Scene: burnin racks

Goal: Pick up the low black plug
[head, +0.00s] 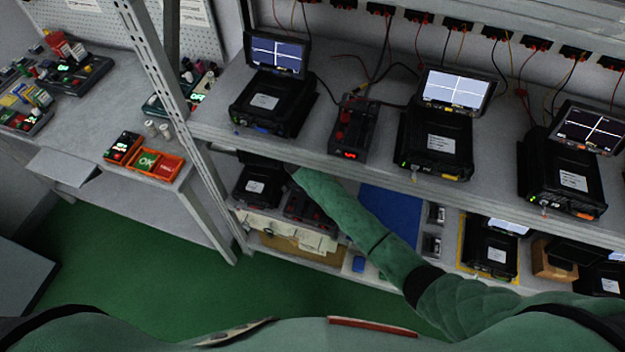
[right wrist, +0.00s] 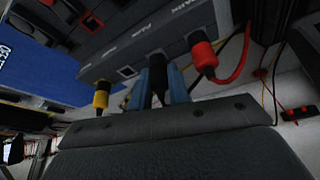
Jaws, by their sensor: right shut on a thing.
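In the right wrist view, a black plug (right wrist: 157,68) stands between the two blue-grey fingers of my right gripper (right wrist: 158,92), which is shut on it. The plug's upper end meets the face of a grey unit (right wrist: 150,28); I cannot tell whether it is seated in a socket. A yellow plug (right wrist: 101,95) is to its left and a red plug (right wrist: 203,56) with a red lead is to its right. In the head view my right arm reaches under the upper shelf, and the shelf edge hides the gripper. My left gripper is out of view.
The upper shelf (head: 375,180) carries black units with lit screens and hanging leads, close above my right arm. A metal post (head: 165,85) stands to the left. On the lower level are a black unit (head: 255,187) and a blue panel (head: 393,214).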

